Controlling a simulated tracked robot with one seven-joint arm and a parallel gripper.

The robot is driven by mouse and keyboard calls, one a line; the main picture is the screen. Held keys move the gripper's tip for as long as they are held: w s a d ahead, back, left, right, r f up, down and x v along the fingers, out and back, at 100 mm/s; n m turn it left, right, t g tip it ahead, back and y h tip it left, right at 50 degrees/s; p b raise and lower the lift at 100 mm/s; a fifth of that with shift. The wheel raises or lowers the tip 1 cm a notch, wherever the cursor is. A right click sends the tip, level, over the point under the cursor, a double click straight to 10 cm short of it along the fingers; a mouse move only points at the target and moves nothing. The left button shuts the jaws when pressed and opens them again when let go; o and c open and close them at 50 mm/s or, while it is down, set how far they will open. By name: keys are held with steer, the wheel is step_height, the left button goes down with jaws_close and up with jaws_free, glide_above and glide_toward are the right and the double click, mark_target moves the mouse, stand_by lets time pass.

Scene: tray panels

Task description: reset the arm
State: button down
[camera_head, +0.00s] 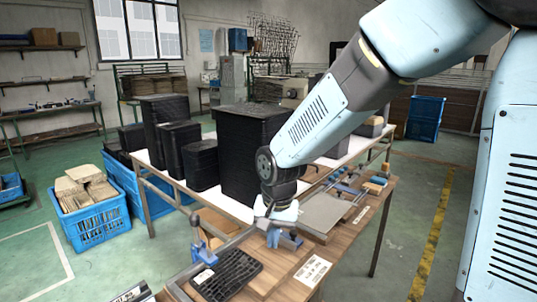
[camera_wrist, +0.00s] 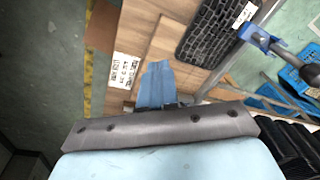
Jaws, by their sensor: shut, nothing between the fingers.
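My arm reaches from the upper right of the head view down to the wooden workbench. My gripper (camera_head: 274,238) points down close above the bench, beside a black gridded tray panel (camera_head: 228,276). In the wrist view, the blue fingers of my gripper (camera_wrist: 156,82) are together with nothing between them. The tray panel (camera_wrist: 212,38) lies to the upper right of the fingers there, apart from them. A white printed label (camera_wrist: 126,70) lies on the wood to their left. Whether the fingertips touch the bench cannot be told.
A blue clamp (camera_head: 201,246) stands at the bench's left edge. A grey plate (camera_head: 322,212) lies on the bench behind my gripper. Tall black stacks (camera_head: 240,150) stand on the white table behind. A blue crate (camera_head: 92,215) sits on the floor at left.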

steer(key=s+d+r+t, duration=0.1)
steer(key=s+d+r, duration=0.3)
steer(key=d, duration=0.3)
steer(key=s+d+r+n+t, duration=0.1)
steer(key=s+d+r+t, duration=0.1)
steer(key=s+d+r, duration=0.2)
steer(key=s+d+r+t, duration=0.1)
steer(key=s+d+r, duration=0.3)
steer(key=d+r, duration=0.4)
steer(key=d, duration=0.3)
steer(key=shift+s+d+n+h, duration=0.15)
steer(key=shift+s+n+h, duration=0.15)
steer(key=shift+h, duration=0.1)
